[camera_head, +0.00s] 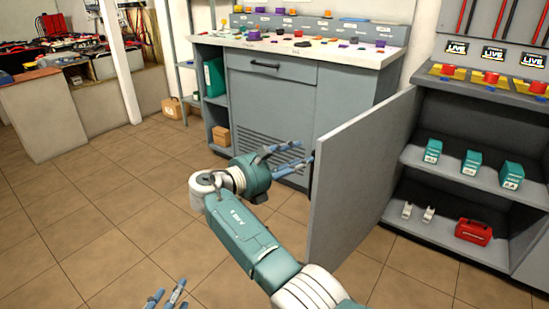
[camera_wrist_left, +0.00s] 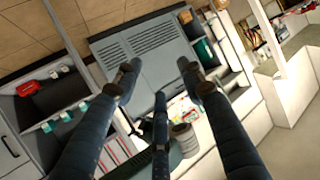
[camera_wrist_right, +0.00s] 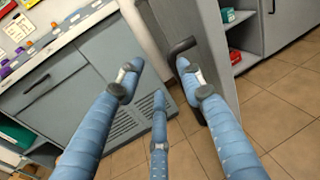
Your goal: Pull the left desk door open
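The grey desk door (camera_head: 355,185) stands swung well out from the shelf desk at the right, hinged at its far edge. Its inner face shows in the head view. In the right wrist view, the door (camera_wrist_right: 215,55) carries a dark bar handle (camera_wrist_right: 191,95) on its outer face. My right gripper (camera_head: 287,158) is beside the door's free edge, on the outer side. Its fingers (camera_wrist_right: 157,75) are spread, with the right one at the handle; contact is unclear. My left gripper (camera_head: 168,297) is low at the bottom edge, open and empty in the left wrist view (camera_wrist_left: 160,75).
The opened desk's shelves (camera_head: 465,180) hold teal boxes (camera_head: 471,162) and a red case (camera_head: 473,231). A grey cabinet (camera_head: 270,95) with a drawer stands behind my right gripper. Tiled floor (camera_head: 80,220) at the left is clear.

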